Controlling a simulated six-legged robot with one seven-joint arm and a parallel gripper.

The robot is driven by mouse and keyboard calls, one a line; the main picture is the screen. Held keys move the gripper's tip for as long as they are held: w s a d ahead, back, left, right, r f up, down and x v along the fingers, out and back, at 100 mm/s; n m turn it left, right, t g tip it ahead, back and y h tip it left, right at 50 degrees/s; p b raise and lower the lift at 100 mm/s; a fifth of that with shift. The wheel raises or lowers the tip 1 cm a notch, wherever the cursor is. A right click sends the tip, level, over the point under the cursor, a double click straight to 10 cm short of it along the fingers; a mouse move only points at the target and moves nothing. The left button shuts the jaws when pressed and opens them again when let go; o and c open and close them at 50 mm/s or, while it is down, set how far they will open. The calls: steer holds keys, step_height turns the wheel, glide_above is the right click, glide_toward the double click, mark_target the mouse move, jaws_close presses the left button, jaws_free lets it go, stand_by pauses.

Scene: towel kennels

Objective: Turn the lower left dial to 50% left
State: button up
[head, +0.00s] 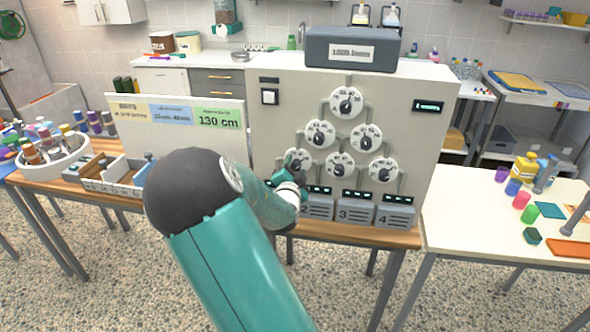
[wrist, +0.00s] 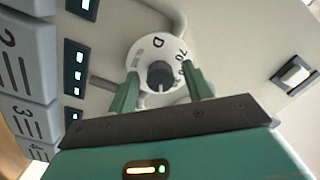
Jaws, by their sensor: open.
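The lower left dial (head: 298,158) is the left one in the bottom row of a pyramid of round white dials on the beige panel (head: 275,125). My arm partly covers it in the head view. In the wrist view the dial (wrist: 159,57) has a white face with a letter and numbers and a dark knob (wrist: 160,74). My gripper (wrist: 162,80) is open, with one green finger on each side of the knob. I cannot tell whether the fingers touch it. In the head view my gripper (head: 291,178) is small and mostly hidden at this dial.
Other dials, such as the lower middle one (head: 338,166), sit close by on the panel. Small green displays (head: 356,195) and numbered grey boxes (head: 357,212) lie below. A white switch (head: 270,97) is at upper left.

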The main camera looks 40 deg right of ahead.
steer(key=c, duration=1)
steer(key=shift+o, duration=0.2)
